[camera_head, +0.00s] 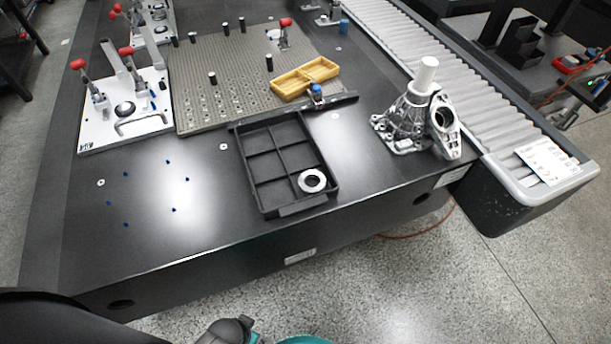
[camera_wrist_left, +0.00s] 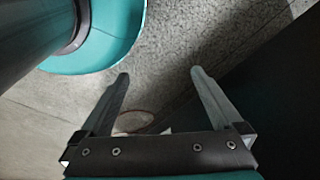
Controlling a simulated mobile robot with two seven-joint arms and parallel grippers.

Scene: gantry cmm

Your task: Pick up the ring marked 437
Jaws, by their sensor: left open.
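A silver-white ring (camera_head: 302,184) lies flat in the near right compartment of a black divided tray (camera_head: 302,207) on the dark table. Any number on the ring is too small to read. The tray's other compartments look empty. My left gripper (camera_wrist_left: 160,76) is open and empty in the left wrist view, with the speckled floor behind its fingers. It is apart from the ring and tray, which do not show in that view. My right gripper is not in view.
A grey metal casting (camera_head: 405,122) with a white cylinder on top stands right of the tray. A yellow divided tray (camera_head: 290,86) lies on a perforated plate (camera_head: 205,100) behind it. Red-handled clamps (camera_head: 98,98) stand at left. A roller conveyor (camera_head: 440,75) runs along the right.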

